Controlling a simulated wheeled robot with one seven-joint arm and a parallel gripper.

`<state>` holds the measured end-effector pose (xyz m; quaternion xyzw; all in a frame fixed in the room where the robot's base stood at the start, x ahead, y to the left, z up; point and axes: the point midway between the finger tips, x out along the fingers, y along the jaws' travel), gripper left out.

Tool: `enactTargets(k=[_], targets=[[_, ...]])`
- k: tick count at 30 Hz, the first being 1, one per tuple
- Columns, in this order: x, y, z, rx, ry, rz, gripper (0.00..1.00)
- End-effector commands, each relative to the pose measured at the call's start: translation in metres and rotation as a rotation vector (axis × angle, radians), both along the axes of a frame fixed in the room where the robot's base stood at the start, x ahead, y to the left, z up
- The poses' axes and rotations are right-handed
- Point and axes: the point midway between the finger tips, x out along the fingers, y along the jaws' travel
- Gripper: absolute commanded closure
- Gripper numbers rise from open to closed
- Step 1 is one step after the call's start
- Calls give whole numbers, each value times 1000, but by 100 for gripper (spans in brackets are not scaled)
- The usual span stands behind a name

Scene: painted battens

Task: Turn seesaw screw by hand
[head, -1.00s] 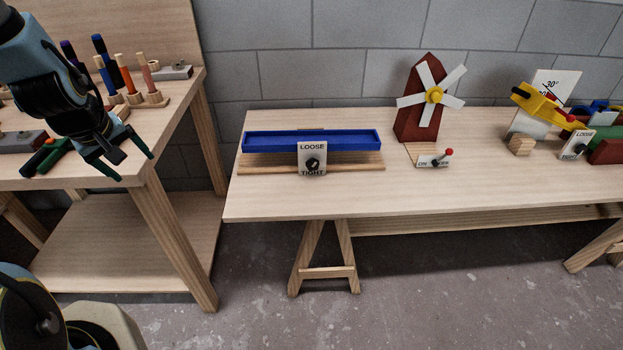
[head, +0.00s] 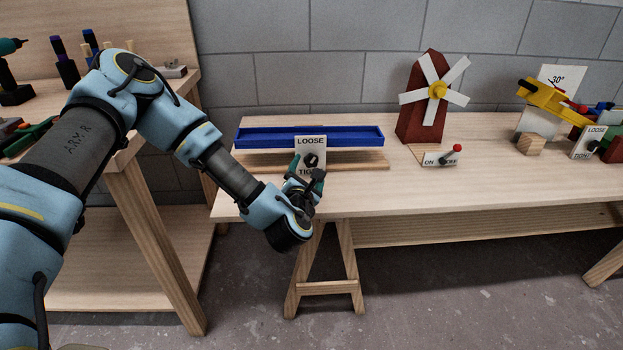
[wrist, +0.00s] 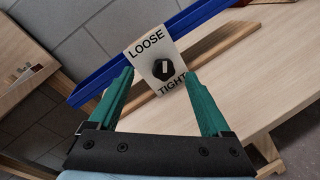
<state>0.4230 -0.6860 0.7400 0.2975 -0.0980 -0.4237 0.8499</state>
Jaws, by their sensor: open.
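The seesaw is a long blue tray (head: 255,135) above a wooden base (head: 365,161) on the low table. A white plate (head: 318,143) marked LOOSE and TIGHT stands at its front. The black screw knob (head: 310,159) sits in the middle of this plate. In the wrist view the knob (wrist: 163,69) shows a pale slot and lies beyond and between my fingertips. My gripper (head: 306,176) is in front of the plate, its green fingers spread. In the wrist view my gripper (wrist: 158,82) is open and empty, apart from the knob.
A red windmill (head: 418,112) with a toggle switch (head: 449,157) stands to the right. A yellow device (head: 552,101) with another LOOSE plate (head: 589,142) is farther right. A taller workbench with tools is at the left. The table front (head: 420,195) is clear.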

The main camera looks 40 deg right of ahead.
Motion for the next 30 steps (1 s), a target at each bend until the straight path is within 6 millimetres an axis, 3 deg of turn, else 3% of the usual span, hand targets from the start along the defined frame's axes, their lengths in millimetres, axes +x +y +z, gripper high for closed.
enactTargets(k=[1,3,11,30], targets=[[-11,-2,-19,-81,66,47,18],[-20,0,-27,-186,137,111,18],[-29,6,-36,-359,242,226,18],[45,-54,-35,-359,240,228,18]])
